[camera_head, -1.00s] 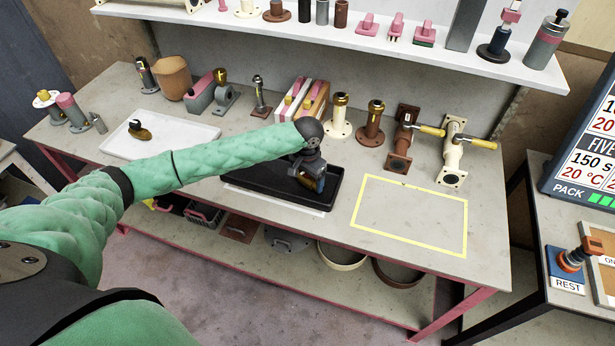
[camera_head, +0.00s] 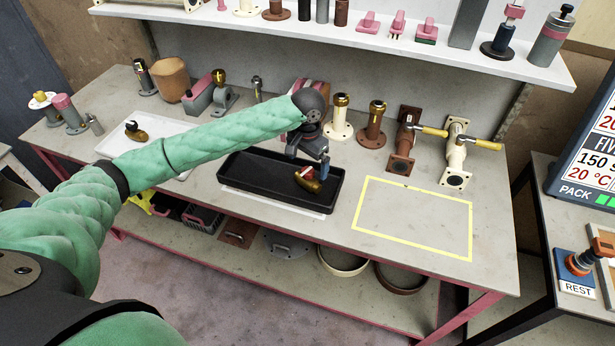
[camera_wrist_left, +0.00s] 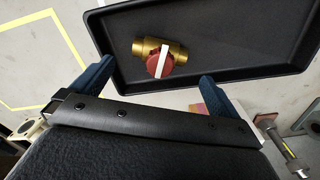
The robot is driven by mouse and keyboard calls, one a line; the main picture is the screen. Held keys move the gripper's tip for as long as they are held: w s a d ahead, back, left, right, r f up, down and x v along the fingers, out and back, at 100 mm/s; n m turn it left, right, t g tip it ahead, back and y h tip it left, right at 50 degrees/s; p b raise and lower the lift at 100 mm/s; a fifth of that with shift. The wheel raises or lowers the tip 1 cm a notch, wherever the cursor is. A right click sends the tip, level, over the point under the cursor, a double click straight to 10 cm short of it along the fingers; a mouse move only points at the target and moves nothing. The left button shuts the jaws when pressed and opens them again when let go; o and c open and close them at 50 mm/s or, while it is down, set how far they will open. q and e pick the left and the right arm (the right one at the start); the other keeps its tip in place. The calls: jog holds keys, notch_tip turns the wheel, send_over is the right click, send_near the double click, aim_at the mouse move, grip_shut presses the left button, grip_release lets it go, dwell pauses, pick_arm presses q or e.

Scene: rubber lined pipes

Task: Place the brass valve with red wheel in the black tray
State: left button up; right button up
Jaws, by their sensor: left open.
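The brass valve with red wheel (camera_head: 308,180) lies in the black tray (camera_head: 245,180), near the tray's right end. In the left wrist view the valve (camera_wrist_left: 160,57) lies on the floor of the tray (camera_wrist_left: 225,66), its red wheel crossed by a white bar. My left gripper (camera_head: 318,160) is above the valve, open and empty. In the left wrist view its two blue fingers (camera_wrist_left: 153,80) are wide apart, with nothing between them. My right gripper is not in view.
A white tray (camera_head: 115,147) at the left holds another brass valve with a black top (camera_head: 135,132). A yellow-outlined area (camera_head: 412,217) on the bench is empty. Pipe fittings, including a cream one (camera_head: 458,155), stand along the back. A shelf (camera_head: 350,45) hangs above.

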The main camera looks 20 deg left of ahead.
pick_arm(q)
notch_tip(320, 180, up, 2)
jog(key=shift+r+b, duration=0.25)
jog(key=shift+b, duration=0.05)
jog(key=shift+r, duration=0.8)
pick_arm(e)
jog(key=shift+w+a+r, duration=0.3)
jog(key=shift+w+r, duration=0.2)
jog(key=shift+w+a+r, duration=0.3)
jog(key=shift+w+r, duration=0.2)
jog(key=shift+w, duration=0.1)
pick_arm(q)
jog(key=shift+s+f, duration=0.1)
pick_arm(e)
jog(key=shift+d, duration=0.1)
